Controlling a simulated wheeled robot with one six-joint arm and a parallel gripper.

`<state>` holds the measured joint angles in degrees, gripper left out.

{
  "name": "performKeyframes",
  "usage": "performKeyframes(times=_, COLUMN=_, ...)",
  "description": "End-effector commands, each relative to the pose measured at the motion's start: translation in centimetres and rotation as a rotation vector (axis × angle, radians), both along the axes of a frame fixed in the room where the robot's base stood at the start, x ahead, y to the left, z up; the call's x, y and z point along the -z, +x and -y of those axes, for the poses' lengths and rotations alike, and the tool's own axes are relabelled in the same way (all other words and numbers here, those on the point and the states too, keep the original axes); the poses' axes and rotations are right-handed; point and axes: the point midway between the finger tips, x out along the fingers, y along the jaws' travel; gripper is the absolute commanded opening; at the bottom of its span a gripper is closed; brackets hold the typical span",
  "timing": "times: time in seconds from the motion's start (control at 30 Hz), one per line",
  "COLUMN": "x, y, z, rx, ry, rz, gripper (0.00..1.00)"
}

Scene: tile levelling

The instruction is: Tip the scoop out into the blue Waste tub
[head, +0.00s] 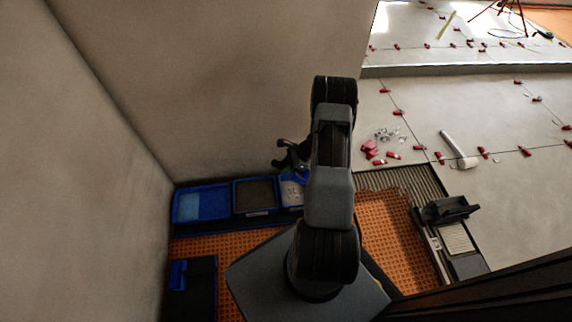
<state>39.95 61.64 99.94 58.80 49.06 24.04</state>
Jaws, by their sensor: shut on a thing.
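My gripper (290,160) is above the right-hand tub of a row of blue tubs along the wall, just left of my arm. It is shut on what looks like the scoop, a small blue piece (300,176) just below it, largely hidden by my arm and gripper. What the scoop holds cannot be seen. The right-hand tub (290,206) has pale contents with small dark marks, and my arm covers its right side. I cannot read any label, so I cannot tell which tub is Waste.
The left tub (176,207) holds something light blue, the middle tub (236,199) something brown. Walls stand close behind and left. On the tiled floor (420,110) lie red wedges (371,148), clear clips (388,135) and a white-headed mallet (467,162). A black-handled tool (450,209) lies right.

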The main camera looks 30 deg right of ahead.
Motion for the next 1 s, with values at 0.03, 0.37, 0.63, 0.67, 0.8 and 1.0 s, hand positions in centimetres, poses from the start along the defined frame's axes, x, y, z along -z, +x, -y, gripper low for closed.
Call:
performKeyframes(times=0.03, x=-0.9, y=0.0, z=-0.1, rx=-0.002, ry=-0.026, rz=-0.011, gripper=0.00)
performKeyframes(times=0.37, x=-2.6, y=0.0, z=-0.1, rx=-0.003, ry=-0.198, rz=-0.096, gripper=0.00)
performKeyframes(times=0.63, x=-3.7, y=0.0, z=-0.1, rx=-0.003, ry=-0.315, rz=-0.154, gripper=0.00)
performKeyframes(times=0.67, x=-3.8, y=0.0, z=0.0, rx=-0.002, ry=-0.329, rz=-0.159, gripper=0.00)
performKeyframes(times=0.8, x=-4.2, y=0.0, z=-0.1, rx=-0.003, ry=-0.375, rz=-0.183, gripper=0.00)
performKeyframes(times=1.0, x=-4.5, y=0.0, z=0.0, rx=-0.003, ry=-0.425, rz=-0.208, gripper=0.00)
